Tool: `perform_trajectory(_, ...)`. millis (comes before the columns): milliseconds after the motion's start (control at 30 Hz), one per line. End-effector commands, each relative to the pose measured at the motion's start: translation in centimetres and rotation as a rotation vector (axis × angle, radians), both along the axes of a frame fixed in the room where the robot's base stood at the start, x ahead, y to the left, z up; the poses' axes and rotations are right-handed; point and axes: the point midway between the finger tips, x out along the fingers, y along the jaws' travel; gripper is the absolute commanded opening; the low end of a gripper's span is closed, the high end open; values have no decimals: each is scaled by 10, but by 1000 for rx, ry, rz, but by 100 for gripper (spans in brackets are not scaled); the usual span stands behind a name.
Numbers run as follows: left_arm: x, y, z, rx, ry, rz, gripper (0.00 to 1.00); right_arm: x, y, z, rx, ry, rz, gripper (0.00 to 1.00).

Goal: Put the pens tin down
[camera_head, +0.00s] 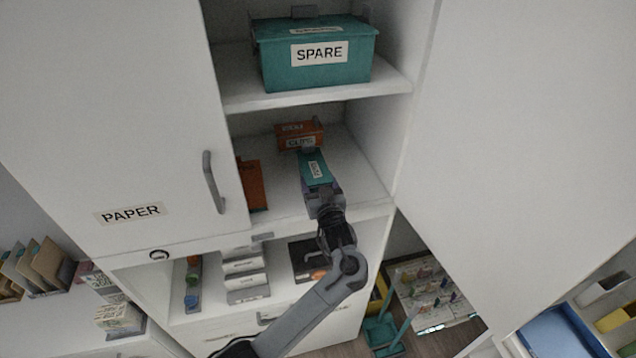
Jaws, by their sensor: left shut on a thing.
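A small teal tin (314,167) with a white label is at the end of my left gripper (318,188), inside the middle compartment of the white cabinet. The label is turned and too small to read surely; it appears to be the pens tin. My left gripper is shut on the tin's near end, and its fingers are partly hidden by the wrist. I cannot tell whether the tin touches the shelf (352,178). My right gripper is not in view.
An orange labelled box (300,142) stands just behind the tin. Another orange thing (253,184) stands at left, partly behind the PAPER door (110,120). A teal SPARE box (318,72) sits on the shelf above. Bare shelf shows right of the tin.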

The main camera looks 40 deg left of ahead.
Motion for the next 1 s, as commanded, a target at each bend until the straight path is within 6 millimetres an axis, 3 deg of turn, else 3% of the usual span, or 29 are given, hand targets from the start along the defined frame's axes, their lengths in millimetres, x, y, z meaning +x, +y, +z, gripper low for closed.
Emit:
perform_trajectory(133,0,0,-4,0,-1,0,0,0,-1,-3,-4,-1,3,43)
perform_trajectory(167,0,0,-3,0,0,0,74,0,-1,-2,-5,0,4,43)
perform_trajectory(300,0,0,-3,0,0,0,95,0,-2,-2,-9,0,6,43)
perform_trajectory(700,-1,-1,1,0,0,0,95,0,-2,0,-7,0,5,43)
perform_trajectory(1000,-27,-38,-3,-3,-2,-3,95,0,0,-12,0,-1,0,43)
